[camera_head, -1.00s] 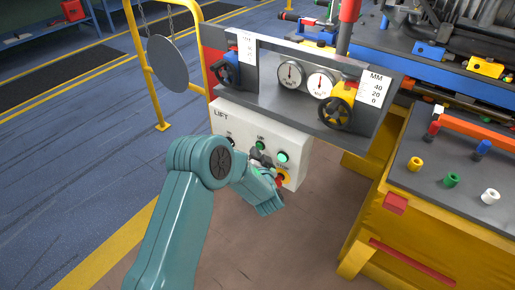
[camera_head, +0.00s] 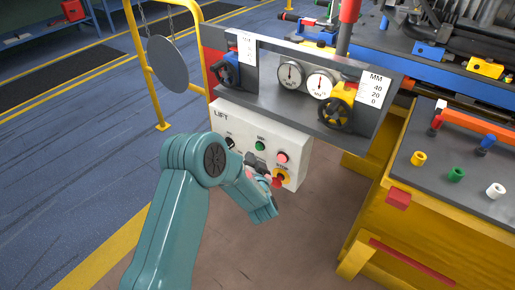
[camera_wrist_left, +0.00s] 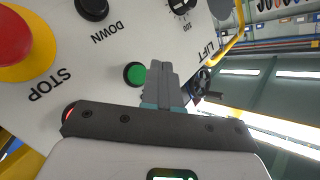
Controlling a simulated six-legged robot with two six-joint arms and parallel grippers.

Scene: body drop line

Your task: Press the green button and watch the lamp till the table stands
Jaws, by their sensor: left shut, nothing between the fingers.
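The white LIFT panel (camera_head: 232,121) carries the green UP button (camera_head: 260,146), which shows clear of my fingers. The lamp (camera_head: 282,158) to its right glows pinkish red. My left gripper (camera_head: 256,161) is shut and empty just below the green button. In the left wrist view, the green button (camera_wrist_left: 134,74) sits beside the shut fingertips (camera_wrist_left: 160,68), seemingly apart from them. The lamp's red edge (camera_wrist_left: 69,109) shows there, partly hidden by my gripper. The yellow table (camera_head: 437,222) with a grey top stands at the right. My right gripper is out of view.
The red STOP button (camera_wrist_left: 22,45) on a yellow base and the black DOWN button (camera_wrist_left: 92,8) are close to my gripper. Handwheels and gauges (camera_head: 320,84) are above the panel. Several coloured pegs (camera_head: 456,174) stand on the table.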

